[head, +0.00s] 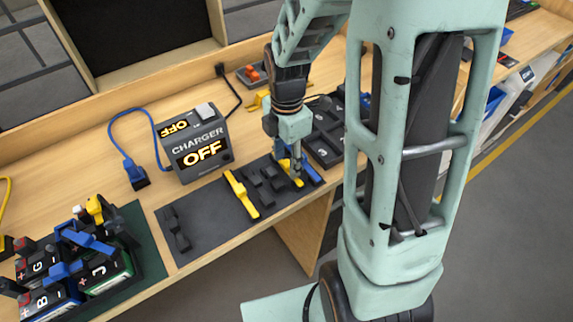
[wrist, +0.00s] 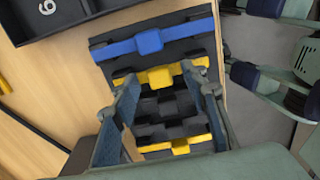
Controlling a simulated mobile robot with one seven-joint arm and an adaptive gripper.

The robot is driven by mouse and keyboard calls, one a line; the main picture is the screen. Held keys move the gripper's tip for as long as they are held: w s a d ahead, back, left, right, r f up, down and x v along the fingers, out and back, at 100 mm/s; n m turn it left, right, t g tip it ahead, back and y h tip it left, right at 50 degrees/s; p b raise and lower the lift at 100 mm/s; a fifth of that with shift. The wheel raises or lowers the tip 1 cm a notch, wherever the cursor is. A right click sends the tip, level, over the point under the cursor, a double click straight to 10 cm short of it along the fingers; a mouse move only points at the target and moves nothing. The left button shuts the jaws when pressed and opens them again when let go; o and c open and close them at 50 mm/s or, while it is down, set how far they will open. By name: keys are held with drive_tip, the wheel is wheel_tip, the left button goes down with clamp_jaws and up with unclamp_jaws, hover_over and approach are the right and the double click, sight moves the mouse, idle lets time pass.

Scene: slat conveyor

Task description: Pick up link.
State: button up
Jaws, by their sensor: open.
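Several bar-shaped links lie in a row on a dark mat (head: 205,230). In the wrist view, a blue link (wrist: 148,42) is farthest, then a yellow link (wrist: 160,77), black links (wrist: 162,107) and another yellow link (wrist: 180,147). The head view shows this other yellow link (head: 241,194) and a lone black link (head: 175,229) at the mat's left. My gripper (wrist: 166,84) is open, its fingers spread over the row with the tips near the two ends of the farther yellow link. Nothing is held, and I cannot tell whether the tips touch it. In the head view my gripper (head: 291,168) partly hides that link.
A charger box (head: 201,145) reading OFF stands behind the mat, with a blue cable and plug (head: 136,174). Batteries (head: 105,268) crowd a green mat at left. A black numbered tray (head: 323,150) is right of my gripper. The bench's front edge is close.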

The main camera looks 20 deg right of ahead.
drive_tip(key=shift+c, duration=0.5)
drive_tip(key=c, duration=1)
drive_tip(key=shift+r, duration=0.15)
